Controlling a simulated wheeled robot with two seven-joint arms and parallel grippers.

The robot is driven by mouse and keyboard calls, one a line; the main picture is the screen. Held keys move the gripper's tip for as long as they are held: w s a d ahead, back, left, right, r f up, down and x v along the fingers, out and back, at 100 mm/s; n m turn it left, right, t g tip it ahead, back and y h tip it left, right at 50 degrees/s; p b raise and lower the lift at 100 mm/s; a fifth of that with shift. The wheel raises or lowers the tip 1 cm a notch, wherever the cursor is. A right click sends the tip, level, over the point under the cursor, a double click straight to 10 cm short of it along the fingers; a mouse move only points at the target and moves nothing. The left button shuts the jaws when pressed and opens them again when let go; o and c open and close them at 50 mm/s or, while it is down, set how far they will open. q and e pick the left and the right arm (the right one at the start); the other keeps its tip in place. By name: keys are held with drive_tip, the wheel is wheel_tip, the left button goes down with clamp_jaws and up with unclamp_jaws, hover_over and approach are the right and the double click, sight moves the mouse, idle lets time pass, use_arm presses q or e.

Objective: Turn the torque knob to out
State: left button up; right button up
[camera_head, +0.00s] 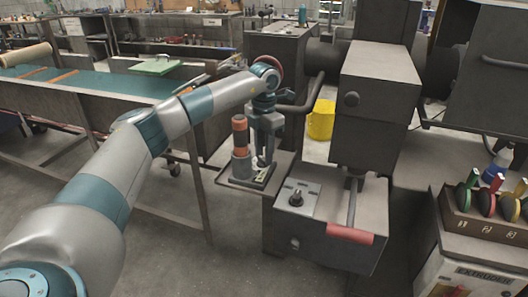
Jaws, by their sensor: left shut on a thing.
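My left arm reaches in from the left, and its gripper (262,160) points down over a small dark platform (228,182) on the left side of the grey machine. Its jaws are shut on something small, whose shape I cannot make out. A dark knob (296,198) sits on a light metal plate on the machine's top, to the right of and nearer than the gripper. I cannot tell for certain which part is the torque knob. My right gripper is out of view.
The machine's dark upper block (375,110) rises right of the gripper. A red-gripped lever (349,234) is at its front. A yellow bucket (321,120) stands behind. A green-topped bench (100,84) is at left.

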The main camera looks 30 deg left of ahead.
use_arm(q)
drive_tip(key=shift+r+n+p, duration=0.1)
drive_tip(key=shift+n+p, duration=0.2)
drive_tip(key=shift+n, duration=0.3)
drive_tip(key=n+p, duration=0.2)
drive_tip(key=n, duration=0.3)
drive_tip(key=shift+a+n, duration=0.15)
drive_tip(key=shift+n, duration=0.25)
drive_tip(key=shift+n+p, duration=0.4)
drive_tip(key=shift+n, duration=0.1)
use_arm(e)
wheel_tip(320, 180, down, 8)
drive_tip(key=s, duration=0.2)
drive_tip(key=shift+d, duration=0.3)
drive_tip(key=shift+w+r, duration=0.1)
